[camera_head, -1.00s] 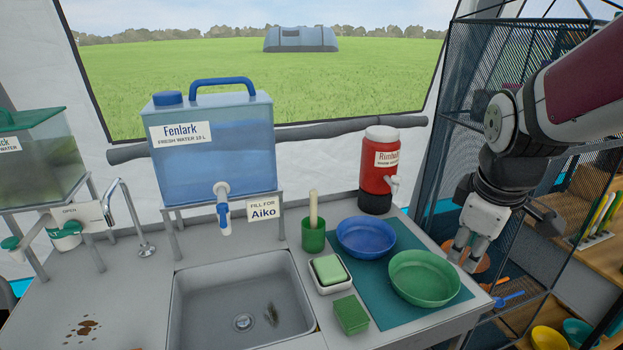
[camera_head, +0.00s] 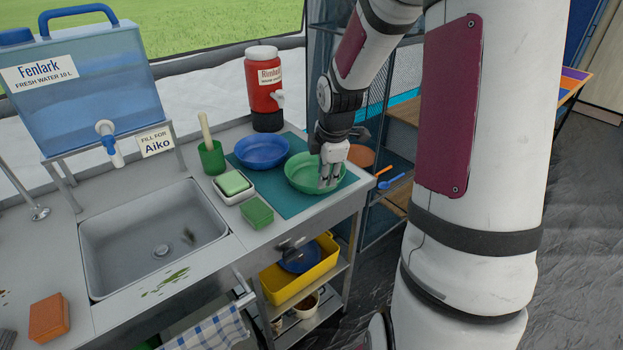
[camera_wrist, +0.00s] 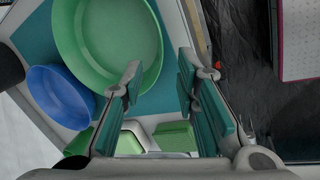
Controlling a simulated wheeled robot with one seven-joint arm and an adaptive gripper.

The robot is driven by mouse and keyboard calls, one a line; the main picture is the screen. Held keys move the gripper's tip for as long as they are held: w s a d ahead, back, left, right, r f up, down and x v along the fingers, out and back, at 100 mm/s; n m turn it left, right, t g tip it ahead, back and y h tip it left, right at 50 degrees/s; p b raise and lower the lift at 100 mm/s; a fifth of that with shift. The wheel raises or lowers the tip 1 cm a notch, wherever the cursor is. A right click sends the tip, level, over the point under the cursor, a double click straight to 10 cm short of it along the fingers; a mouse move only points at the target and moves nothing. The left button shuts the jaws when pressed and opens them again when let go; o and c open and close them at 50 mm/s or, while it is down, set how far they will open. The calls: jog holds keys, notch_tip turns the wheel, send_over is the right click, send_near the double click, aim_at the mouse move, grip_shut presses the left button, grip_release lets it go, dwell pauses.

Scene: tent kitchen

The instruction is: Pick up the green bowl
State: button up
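The green bowl (camera_head: 302,173) sits upright on a teal mat (camera_head: 289,208) at the right end of the counter. My gripper (camera_head: 328,182) is over the bowl's right side, pointing down. In the wrist view, the green bowl (camera_wrist: 108,35) is at the upper left. My gripper's two teal-padded fingers (camera_wrist: 160,85) are spread there, and part of the bowl's rim shows between them. I cannot tell whether either finger touches the rim.
A blue bowl (camera_head: 262,151) stands left of the green bowl. A green box (camera_head: 257,213), a soap tray (camera_head: 234,195) and a green cup (camera_head: 211,159) are near the sink (camera_head: 155,235). A red jug (camera_head: 264,88) stands behind. A mesh rack (camera_head: 375,110) stands to the right.

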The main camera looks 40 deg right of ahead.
aim_at(321, 192)
jog(key=shift+b+x, duration=0.8)
jog(key=shift+x, duration=2.4)
jog(key=shift+d, duration=0.1)
grip_shut()
jog(key=shift+r, duration=0.1)
